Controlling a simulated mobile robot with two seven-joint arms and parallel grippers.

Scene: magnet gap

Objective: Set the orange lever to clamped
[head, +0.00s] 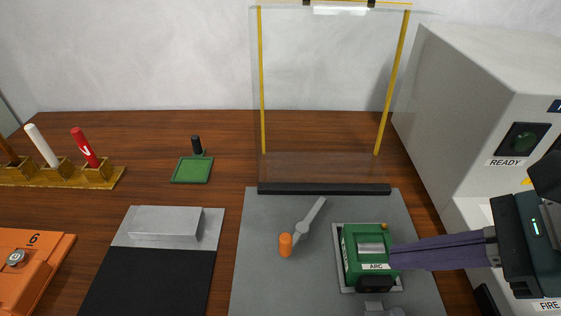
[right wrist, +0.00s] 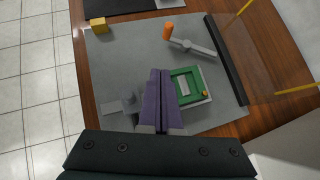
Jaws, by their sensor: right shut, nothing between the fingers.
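The lever has an upright orange knob (head: 285,245) at the near end of a grey arm (head: 313,216) and lies on a grey plate (head: 257,222). The arm slants away to the upper right in the head view. In the right wrist view the orange knob (right wrist: 167,32) and grey arm (right wrist: 198,49) lie beyond my fingertips. My right gripper (head: 394,257) has purple fingers shut with nothing between them. The lever is apart from the fingers.
A clear screen with yellow posts (head: 262,85) and a dark base bar (head: 322,189) stands behind the plate. A grey machine (head: 470,90) labelled READY is at right. A dark pad (head: 147,282), green pad (head: 192,170) and orange box (head: 40,268) lie at left.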

